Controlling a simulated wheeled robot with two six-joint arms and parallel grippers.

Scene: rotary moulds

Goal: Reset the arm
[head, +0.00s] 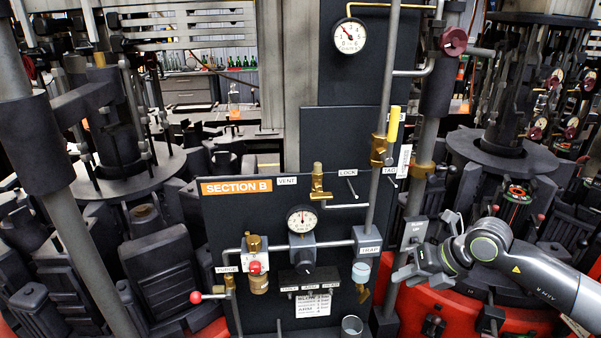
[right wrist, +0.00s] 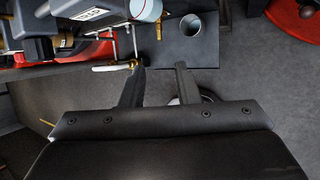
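My right arm (head: 510,265) comes in from the right in the head view. Its gripper (head: 402,275) is beside the right edge of the dark Section B panel (head: 225,220), below a small grey labelled plate (head: 413,233). In the right wrist view the two dark fingers of the right gripper (right wrist: 160,80) stand apart with nothing held between them. Beyond the fingertips are a grey shelf with a round cup (right wrist: 190,25) and part of a labelled white fitting (right wrist: 145,10). My left gripper is in neither view.
The panel carries a dial gauge (head: 302,219), a red-knobbed lever (head: 196,297), a black knob (head: 308,272), a yellow-handled valve (head: 393,125) and a clear trap bowl (head: 361,272). A vertical pipe (head: 428,130) rises near my right gripper. Dark mould machinery (head: 500,155) stands behind my arm.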

